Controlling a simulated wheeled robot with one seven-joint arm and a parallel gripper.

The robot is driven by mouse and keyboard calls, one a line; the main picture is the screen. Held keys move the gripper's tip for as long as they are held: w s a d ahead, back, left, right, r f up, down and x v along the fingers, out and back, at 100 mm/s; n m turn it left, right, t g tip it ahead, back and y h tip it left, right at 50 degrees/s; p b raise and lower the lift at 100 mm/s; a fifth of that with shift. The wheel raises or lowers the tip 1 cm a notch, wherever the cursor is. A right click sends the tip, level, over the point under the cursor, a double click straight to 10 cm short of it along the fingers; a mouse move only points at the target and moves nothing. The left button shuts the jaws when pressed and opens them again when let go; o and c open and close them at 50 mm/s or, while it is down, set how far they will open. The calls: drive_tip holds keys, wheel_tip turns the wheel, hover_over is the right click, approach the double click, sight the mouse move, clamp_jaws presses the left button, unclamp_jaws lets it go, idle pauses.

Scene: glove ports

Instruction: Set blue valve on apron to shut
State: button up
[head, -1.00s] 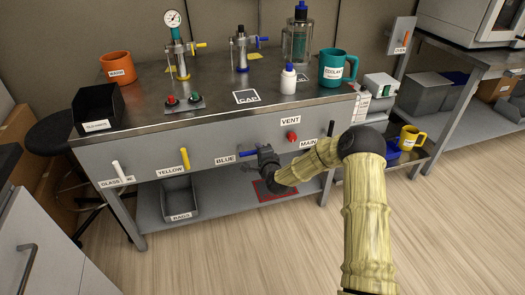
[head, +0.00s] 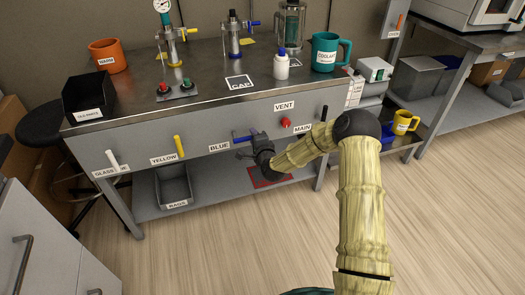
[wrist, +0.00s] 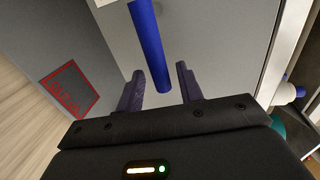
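The blue valve handle (head: 245,139) is on the front apron (head: 205,133) of the steel bench, right of the BLUE label (head: 219,147). In the head view it lies roughly level, pointing sideways. My gripper (head: 243,150) is at the handle's right part, just in front of the apron. In the wrist view the handle (wrist: 150,45) runs between the two fingers of my gripper (wrist: 159,85), with gaps on both sides. The fingers are open and do not touch it. The valve's pivot is not clear, partly hidden by my gripper.
On the same apron are a white handle (head: 112,158), a yellow handle (head: 179,146), a red VENT knob (head: 285,123) and a black MAIN handle (head: 324,113). A grey bin (head: 174,187) stands on the lower shelf. A red-bordered mat (head: 268,178) lies below my gripper.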

drive_tip(key=p+v, duration=0.3)
drive_tip(key=v, duration=1.3)
drive_tip(key=shift+s+d+r, duration=0.15)
drive_tip(key=shift+s+d, duration=0.05)
drive_tip(key=shift+s, duration=0.1)
drive_tip(key=s+d+r+n+g+h, duration=0.1)
drive_tip(key=s+d+r+n+g, duration=0.3)
drive_tip(key=s, duration=0.4)
drive_tip(key=s+d+r+n+g+h+p, duration=0.1)
drive_tip(key=s+r+n+g+h, duration=0.15)
drive_tip(key=s+n+g, duration=0.45)
drive_tip(key=s+d+r+n+g, duration=0.25)
drive_tip(key=s+r+n, duration=0.2)
drive_tip(key=s, duration=0.35)
wheel_tip(320, 180, up, 33)
drive_tip(key=p, duration=3.3)
drive_tip(key=shift+d+r+t+p, duration=0.15)
drive_tip(key=shift+d+t+p, duration=0.15)
drive_tip(key=shift+t+p, duration=0.05)
